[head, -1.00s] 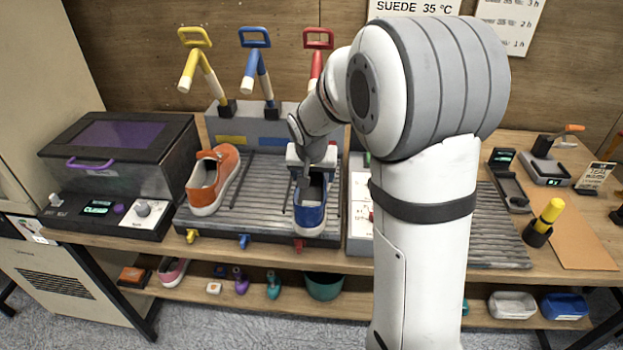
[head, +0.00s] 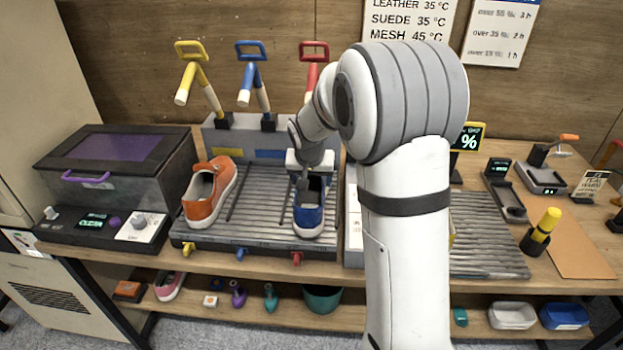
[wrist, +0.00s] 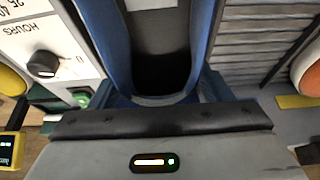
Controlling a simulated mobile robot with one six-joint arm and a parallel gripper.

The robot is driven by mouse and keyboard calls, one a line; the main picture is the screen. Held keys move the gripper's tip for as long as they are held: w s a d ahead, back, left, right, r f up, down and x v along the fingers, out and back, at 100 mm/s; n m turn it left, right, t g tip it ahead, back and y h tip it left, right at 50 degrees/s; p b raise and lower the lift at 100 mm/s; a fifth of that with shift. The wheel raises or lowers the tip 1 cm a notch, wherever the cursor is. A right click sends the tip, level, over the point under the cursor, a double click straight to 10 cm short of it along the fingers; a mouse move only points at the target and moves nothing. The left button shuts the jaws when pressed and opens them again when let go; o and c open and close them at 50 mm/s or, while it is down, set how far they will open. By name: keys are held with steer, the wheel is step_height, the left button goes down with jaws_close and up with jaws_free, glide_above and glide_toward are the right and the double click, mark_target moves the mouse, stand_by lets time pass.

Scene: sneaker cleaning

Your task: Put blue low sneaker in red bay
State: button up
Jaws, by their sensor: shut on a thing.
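The blue low sneaker (head: 309,218) is at the right lane of the grey ribbed rack (head: 262,215), the one with the red lever (head: 314,82) behind and the red peg (head: 297,259) in front. Its toe points to the front edge. My gripper (head: 306,182) is shut on the sneaker at its opening; the fingertips are partly hidden. I cannot tell whether the sole touches the rack. In the wrist view, the blue sneaker (wrist: 203,45) fills the top middle, with its dark opening facing the camera.
An orange sneaker (head: 209,192) stands in the left lane. The middle lane, with the blue lever (head: 254,75), is empty. A black box with a purple lid (head: 108,140) stands left. My arm hides part of the bench to the right of the rack.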

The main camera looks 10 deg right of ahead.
steer(key=shift+f+b, duration=0.4)
steer(key=o, duration=1.3)
steer(key=s+p+v, duration=0.1)
steer(key=v, duration=1.2)
steer(key=shift+a+p, duration=0.2)
steer(key=shift+p, duration=0.2)
steer(key=shift+r, duration=0.1)
steer(key=s+f+n, duration=0.1)
steer(key=s, duration=1.2)
steer(key=s+d+f+n+g+y, duration=0.1)
steer(key=s+f+n, duration=0.1)
steer(key=s, duration=1.1)
steer(key=shift+n, duration=0.3)
